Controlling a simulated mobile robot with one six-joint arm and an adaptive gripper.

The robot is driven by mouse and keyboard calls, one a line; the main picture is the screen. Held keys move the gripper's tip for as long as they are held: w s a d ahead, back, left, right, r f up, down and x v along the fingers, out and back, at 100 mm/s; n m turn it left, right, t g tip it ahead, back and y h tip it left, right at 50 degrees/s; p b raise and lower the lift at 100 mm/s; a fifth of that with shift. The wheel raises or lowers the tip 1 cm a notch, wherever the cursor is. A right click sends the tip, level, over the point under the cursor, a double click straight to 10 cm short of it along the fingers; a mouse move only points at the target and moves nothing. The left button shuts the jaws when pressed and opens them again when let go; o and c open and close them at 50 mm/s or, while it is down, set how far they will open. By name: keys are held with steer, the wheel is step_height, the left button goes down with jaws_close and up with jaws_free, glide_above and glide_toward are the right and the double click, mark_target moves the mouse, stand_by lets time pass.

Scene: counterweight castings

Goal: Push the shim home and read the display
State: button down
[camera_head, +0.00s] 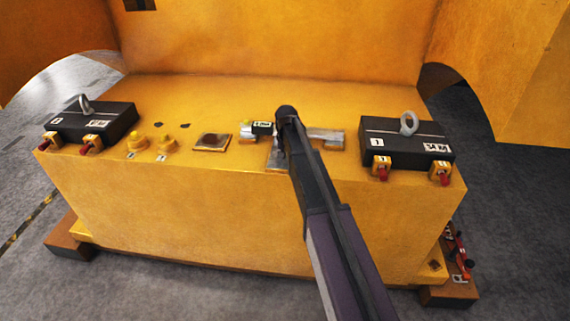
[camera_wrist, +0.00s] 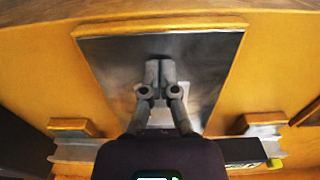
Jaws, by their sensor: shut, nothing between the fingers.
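My gripper (camera_wrist: 159,72) is shut and empty in the wrist view. Its fingertips lie over a dark metal plate (camera_wrist: 210,65) in an orange frame; I cannot tell whether they touch it. A paler metal piece (camera_wrist: 158,119) shows partly below the fingers, perhaps the shim; how far in it sits is unclear. In the head view my arm hides most of this spot, and a bit of grey metal (camera_head: 275,160) shows beside it. A small black display (camera_head: 262,128) stands just left of my arm, its characters too small to read. In the wrist view its black housing (camera_wrist: 245,150) shows without its face.
Black blocks with ring handles stand at the left (camera_head: 95,120) and right (camera_head: 405,143) of the yellow ledge, with red-tipped fittings before them. Yellow knobs (camera_head: 137,139) and a dark square plate (camera_head: 212,142) lie between. A tall orange wall (camera_head: 270,40) rises behind.

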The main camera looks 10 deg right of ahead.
steer(key=shift+w+d, duration=0.15)
steer(key=shift+w, duration=0.35)
steer(key=w+d, duration=0.1)
steer(key=w, duration=0.2)
steer(key=w+d, duration=0.1)
steer(key=w, duration=0.3)
steer(key=w+d, duration=0.1)
steer(key=w, duration=0.2)
steer(key=shift+w+d, duration=0.2)
steer(key=shift+w, duration=0.1)
steer(key=shift+s, duration=0.1)
